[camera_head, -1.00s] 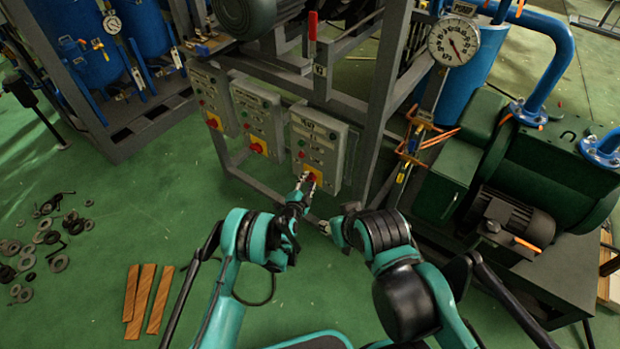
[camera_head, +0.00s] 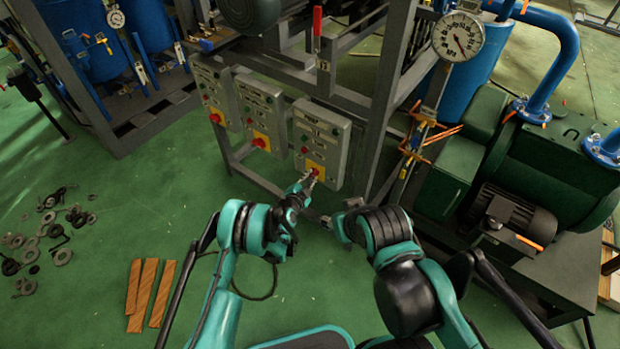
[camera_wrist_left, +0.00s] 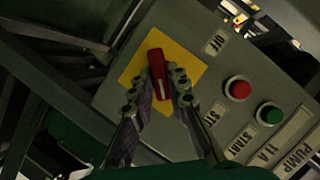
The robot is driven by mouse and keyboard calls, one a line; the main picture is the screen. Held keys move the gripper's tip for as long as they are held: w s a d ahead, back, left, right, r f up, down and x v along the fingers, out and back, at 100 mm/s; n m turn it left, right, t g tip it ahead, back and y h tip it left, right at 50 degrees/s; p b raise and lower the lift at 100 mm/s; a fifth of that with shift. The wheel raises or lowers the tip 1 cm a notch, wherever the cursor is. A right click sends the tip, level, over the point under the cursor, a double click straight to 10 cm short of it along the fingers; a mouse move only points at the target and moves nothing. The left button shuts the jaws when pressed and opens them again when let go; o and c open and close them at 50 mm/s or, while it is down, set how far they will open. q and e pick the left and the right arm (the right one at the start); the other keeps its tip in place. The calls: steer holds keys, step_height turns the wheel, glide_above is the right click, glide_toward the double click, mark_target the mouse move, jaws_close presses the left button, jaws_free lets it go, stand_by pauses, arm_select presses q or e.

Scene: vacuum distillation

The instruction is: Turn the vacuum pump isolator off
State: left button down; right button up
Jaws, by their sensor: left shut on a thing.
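The vacuum pump control box (camera_head: 328,133) is a grey box at the right end of a row of boxes on the frame. Its isolator is a red handle (camera_wrist_left: 157,66) on a yellow plate (camera_wrist_left: 188,50); in the head view the yellow plate (camera_head: 319,164) is low on the box. My left gripper (camera_head: 311,178) is at the isolator. In the left wrist view its fingers (camera_wrist_left: 160,84) are shut on the red handle, one on each side. My right gripper (camera_head: 333,222) is low, to the right of the left one, and its fingers are hard to make out.
A red button (camera_wrist_left: 238,88) and a green button (camera_wrist_left: 269,114) are beside the isolator. Two more boxes (camera_head: 259,104) hang to the left. A frame post (camera_head: 385,95) stands right of the box. Loose rings (camera_head: 62,256) and wooden strips (camera_head: 142,289) lie on the floor.

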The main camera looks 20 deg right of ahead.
arm_select(q)
steer(key=shift+w+a+r+n+g+h, duration=0.15)
steer(key=shift+n+g+h, duration=0.4)
steer(key=shift+n+g, duration=0.6)
steer(key=shift+w+a+f+n+g+h, duration=0.1)
steer(key=shift+n+g+h, duration=0.5)
steer(key=shift+n, duration=1.05)
steer(key=shift+d+g, duration=0.1)
steer(key=shift+g, duration=0.15)
steer(key=c, duration=1.5)
jaws_free()
steer(key=shift+r, duration=0.1)
steer(key=v, duration=1.2)
